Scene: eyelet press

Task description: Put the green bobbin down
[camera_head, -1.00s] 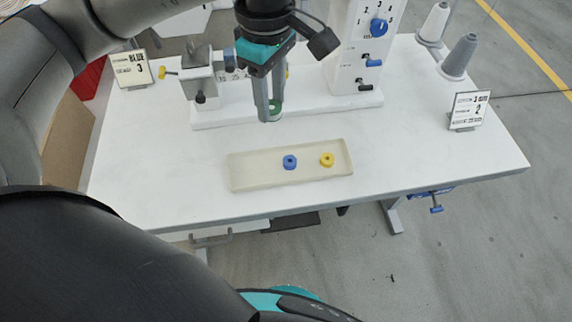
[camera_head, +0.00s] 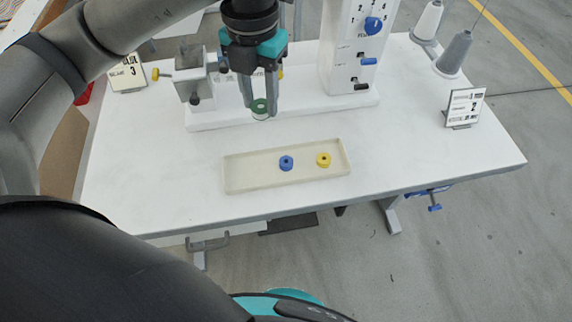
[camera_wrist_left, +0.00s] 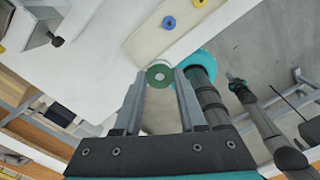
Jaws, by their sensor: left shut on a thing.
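The green bobbin (camera_head: 260,107) is between the fingertips of my left gripper (camera_head: 260,112), which is shut on it above the white table, behind the tray. In the left wrist view the bobbin (camera_wrist_left: 159,75) shows as a green disc with a pale centre, pinched at the tips of the left gripper (camera_wrist_left: 160,80). A shallow cream tray (camera_head: 240,178) lies in front of it, with a blue bobbin (camera_head: 286,163) and a yellow bobbin (camera_head: 323,160) inside. The tray's left part is bare. My right gripper is not in view.
The white press (camera_head: 345,50) with its dial and levers stands behind on a base. A clamp block (camera_head: 190,75) is at left. Sign cards stand at left (camera_head: 128,74) and right (camera_head: 464,107). Thread cones (camera_head: 455,54) are at back right. The tabletop around the tray is clear.

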